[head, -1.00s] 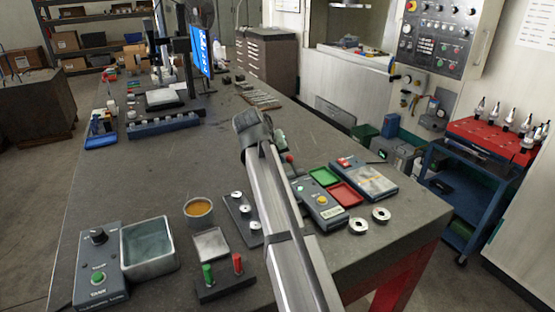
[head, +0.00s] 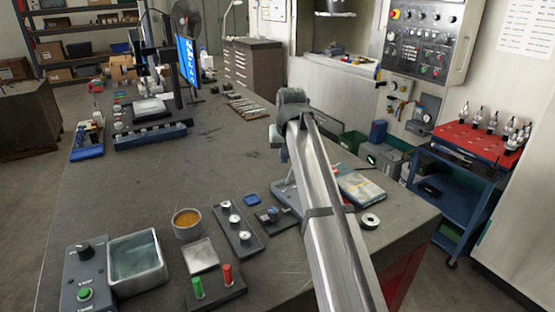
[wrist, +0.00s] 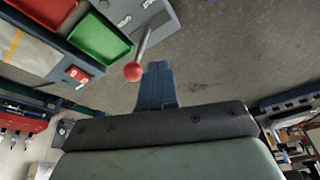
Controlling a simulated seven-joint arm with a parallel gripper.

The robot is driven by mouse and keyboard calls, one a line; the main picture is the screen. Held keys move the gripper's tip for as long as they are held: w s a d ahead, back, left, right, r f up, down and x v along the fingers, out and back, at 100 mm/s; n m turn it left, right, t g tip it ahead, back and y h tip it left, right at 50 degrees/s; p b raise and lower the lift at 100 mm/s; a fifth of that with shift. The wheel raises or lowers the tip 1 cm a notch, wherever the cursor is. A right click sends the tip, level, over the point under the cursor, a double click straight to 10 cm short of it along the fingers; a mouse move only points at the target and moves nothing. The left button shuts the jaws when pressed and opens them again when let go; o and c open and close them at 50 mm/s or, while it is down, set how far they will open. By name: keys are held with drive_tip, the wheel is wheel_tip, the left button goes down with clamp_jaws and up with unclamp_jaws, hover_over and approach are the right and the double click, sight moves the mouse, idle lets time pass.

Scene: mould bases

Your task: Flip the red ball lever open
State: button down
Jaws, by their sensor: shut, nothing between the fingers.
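The red ball (wrist: 133,71) sits on the end of a bare metal rod in the wrist view. The rod rises from a blue-grey fixture plate (wrist: 163,18) at the top of that view. My gripper (wrist: 157,68) is shut and empty, its fingertips just right of the ball with what looks like a small gap; I cannot tell whether they touch. In the head view my arm hides the ball, and only the left part of the fixture (head: 284,192) shows beside the arm.
A green tray (wrist: 100,36) and a red tray (wrist: 60,8) lie left of the lever in the wrist view. The bench (head: 130,185) is clear at middle left.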

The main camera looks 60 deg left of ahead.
drive_tip(key=shift+w, duration=1.2)
drive_tip(key=shift+w, duration=0.25)
drive_tip(key=shift+s, duration=0.1)
drive_tip(key=s+a+v, duration=0.1)
drive_tip(key=v, duration=1.1)
drive_tip(key=shift+s+a, duration=0.15)
drive_tip(key=shift+s, duration=0.1)
